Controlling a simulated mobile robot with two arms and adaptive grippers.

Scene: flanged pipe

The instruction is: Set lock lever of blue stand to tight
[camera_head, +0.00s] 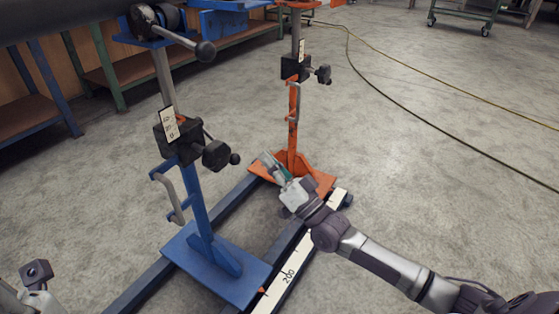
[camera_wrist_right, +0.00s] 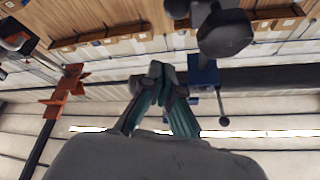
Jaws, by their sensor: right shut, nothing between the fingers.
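The blue stand (camera_head: 197,205) stands upright at left of centre in the head view.
An orange stand (camera_head: 293,110) with a similar clamp stands behind my right gripper. Both stands sit on a dark rail with a white scale (camera_head: 285,275). A large dark pipe (camera_head: 60,18) lies across the top left. Cables cross the open floor at right.

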